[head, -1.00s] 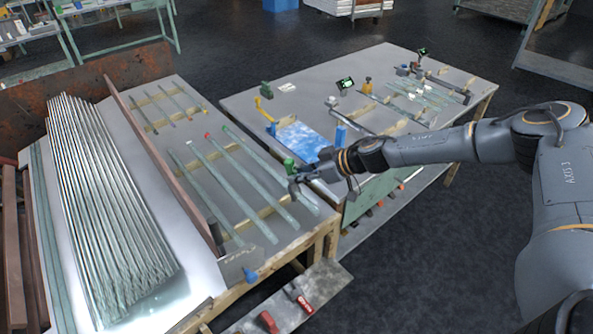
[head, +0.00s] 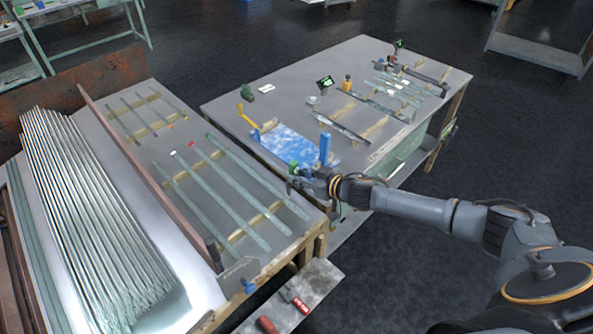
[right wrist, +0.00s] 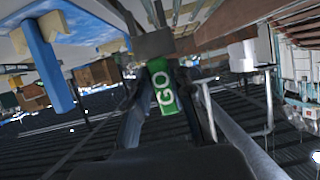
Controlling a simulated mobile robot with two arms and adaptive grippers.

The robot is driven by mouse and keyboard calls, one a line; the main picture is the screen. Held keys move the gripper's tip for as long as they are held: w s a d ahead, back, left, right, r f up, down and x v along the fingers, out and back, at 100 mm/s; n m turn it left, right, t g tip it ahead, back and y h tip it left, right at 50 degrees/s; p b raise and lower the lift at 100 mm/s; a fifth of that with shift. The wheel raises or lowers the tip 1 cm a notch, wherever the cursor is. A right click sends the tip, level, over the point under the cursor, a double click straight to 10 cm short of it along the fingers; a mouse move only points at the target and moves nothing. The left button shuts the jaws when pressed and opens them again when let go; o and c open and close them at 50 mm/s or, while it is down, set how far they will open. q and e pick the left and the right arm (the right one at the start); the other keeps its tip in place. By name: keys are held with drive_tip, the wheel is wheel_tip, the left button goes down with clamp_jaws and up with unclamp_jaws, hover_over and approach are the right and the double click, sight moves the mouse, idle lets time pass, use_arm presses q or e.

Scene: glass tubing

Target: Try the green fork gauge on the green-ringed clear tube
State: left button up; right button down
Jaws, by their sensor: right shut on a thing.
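My right gripper (head: 298,180) is shut on the green fork gauge (head: 294,164). In the right wrist view the gauge (right wrist: 163,88) shows a green face marked "GO" between the fingers; its fork opening cannot be made out. The gripper is over the gap between the two tables, near the blue mat. The green-ringed clear tube (head: 258,176) lies on the left table across wooden strips, its green end pointing away from me. It is the rightmost of several tubes there, left of the gripper and apart from it. My left gripper is not in view.
A blue post (head: 325,148) stands close to the right gripper, beside the blue mat (head: 285,138). A yellow gauge-like piece (head: 245,115) is behind the mat. A brown rail (head: 150,172) separates the loose tubes from a thick stack of tubes (head: 85,215). Dark floor is open at the right.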

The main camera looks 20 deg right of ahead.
drive_tip(key=shift+w+d+f, duration=0.1)
drive_tip(key=shift+d+f, duration=0.05)
drive_tip(key=shift+d, duration=0.1)
drive_tip(key=shift+t, duration=0.3)
drive_tip(key=shift+p, duration=0.3)
drive_tip(key=b, duration=0.4)
hover_over(301, 210)
drive_tip(key=shift+f, duration=3.2)
drive_tip(key=shift+f+b, duration=1.1)
drive_tip(key=shift+f, duration=0.6)
